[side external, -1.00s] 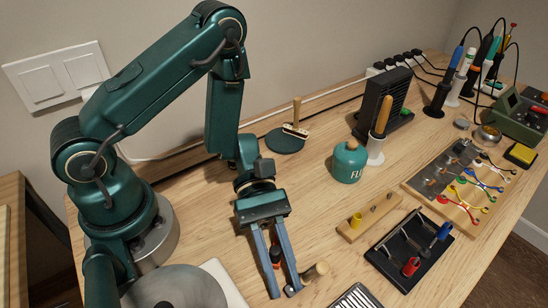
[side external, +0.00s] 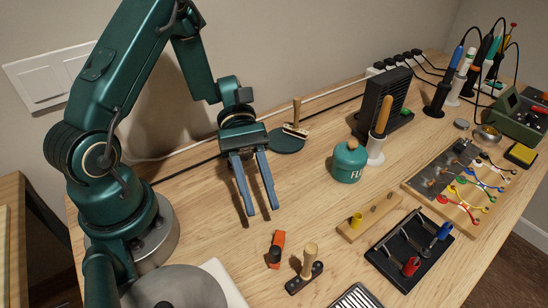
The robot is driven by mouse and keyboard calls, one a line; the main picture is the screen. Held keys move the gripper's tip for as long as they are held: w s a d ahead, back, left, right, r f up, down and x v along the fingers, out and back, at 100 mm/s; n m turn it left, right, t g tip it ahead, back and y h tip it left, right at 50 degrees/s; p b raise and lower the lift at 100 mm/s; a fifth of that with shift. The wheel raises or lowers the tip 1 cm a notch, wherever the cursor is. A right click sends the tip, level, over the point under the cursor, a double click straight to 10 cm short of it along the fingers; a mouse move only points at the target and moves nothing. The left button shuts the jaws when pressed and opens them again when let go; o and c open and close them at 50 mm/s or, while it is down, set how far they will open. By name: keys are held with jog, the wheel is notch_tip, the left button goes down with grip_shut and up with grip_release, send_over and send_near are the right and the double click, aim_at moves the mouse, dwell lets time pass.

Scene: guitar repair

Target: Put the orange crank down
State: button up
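An orange piece with a dark end (side external: 277,249), which looks like the orange crank, rests on the wooden table in front of my arm. My gripper (side external: 262,212) is above and behind it, clear of it. Its two blue-grey fingers are spread apart with nothing between them. Just right of the orange crank, a dark bar with an upright wooden handle (side external: 308,264) stands on the table, apart from it.
A wooden block with a yellow piece (side external: 357,221) and a black tray with red and blue pieces (side external: 388,269) lie to the right. A green flux jar (side external: 349,163) stands behind them. Bare table (side external: 310,205) lies right of my gripper.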

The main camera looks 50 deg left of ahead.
jog(key=shift+s+a+r+m+y, duration=0.2)
jog(key=shift+r+m+y, duration=0.25)
jog(key=shift+m+y, duration=0.15)
jog(key=s+a+r+m+t+y, duration=0.3)
jog(key=a+r+m+t+y, duration=0.2)
jog(key=r+m+t+y, duration=0.4)
jog(key=m+y, duration=0.2)
jog(key=m, duration=0.2)
jog(key=shift+a+r+t+y, duration=0.25)
jog(key=shift+r+t+y, duration=0.05)
jog(key=shift+t, duration=0.1)
